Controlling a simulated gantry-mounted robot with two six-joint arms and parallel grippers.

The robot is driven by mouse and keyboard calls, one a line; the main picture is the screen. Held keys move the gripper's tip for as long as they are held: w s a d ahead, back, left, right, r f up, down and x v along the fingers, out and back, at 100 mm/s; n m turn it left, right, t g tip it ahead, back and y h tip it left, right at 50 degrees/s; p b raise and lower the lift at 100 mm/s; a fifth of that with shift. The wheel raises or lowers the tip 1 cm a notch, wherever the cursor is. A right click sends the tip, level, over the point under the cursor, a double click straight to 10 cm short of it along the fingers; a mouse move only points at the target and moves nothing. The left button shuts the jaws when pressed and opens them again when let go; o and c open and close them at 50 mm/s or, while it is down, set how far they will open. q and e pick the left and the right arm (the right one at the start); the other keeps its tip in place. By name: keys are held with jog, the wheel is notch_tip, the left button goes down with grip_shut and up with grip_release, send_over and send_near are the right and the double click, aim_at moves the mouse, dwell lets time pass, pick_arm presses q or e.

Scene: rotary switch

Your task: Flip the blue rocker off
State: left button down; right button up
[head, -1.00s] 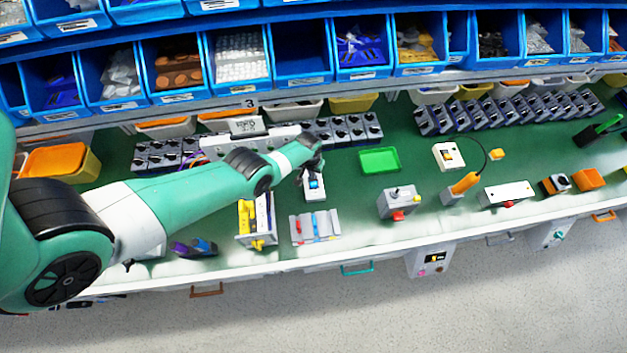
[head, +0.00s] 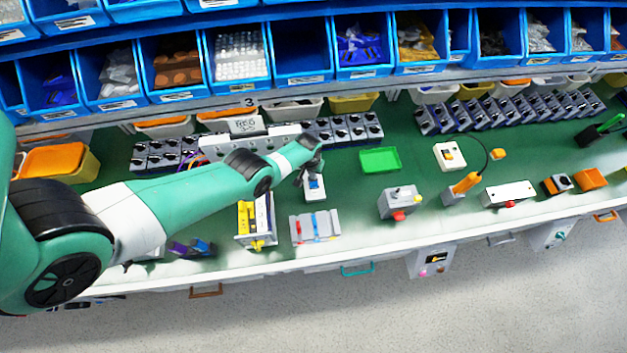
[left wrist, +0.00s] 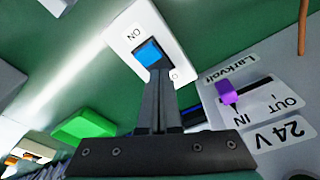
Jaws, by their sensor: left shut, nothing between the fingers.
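The blue rocker (left wrist: 149,53) sits in a white switch plate (left wrist: 170,28) marked "ON" at one end and "O" at the other. In the head view the rocker (head: 313,184) shows just below my left gripper (head: 311,172). In the left wrist view my left gripper (left wrist: 159,74) is shut and empty. Its fingertips overlap the rocker's end on the "O" side; I cannot tell whether they touch it. They hide part of that end of the plate. My right gripper is not in view.
A green tray (head: 380,160) lies right of the switch. A grey holder with red and blue parts (head: 315,228) and a yellow-and-white unit (head: 256,220) stand in front. A grey box with a red button (head: 399,202) is further right. Blue bins line the back.

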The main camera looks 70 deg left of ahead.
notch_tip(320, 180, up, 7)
jog(key=p, duration=0.6)
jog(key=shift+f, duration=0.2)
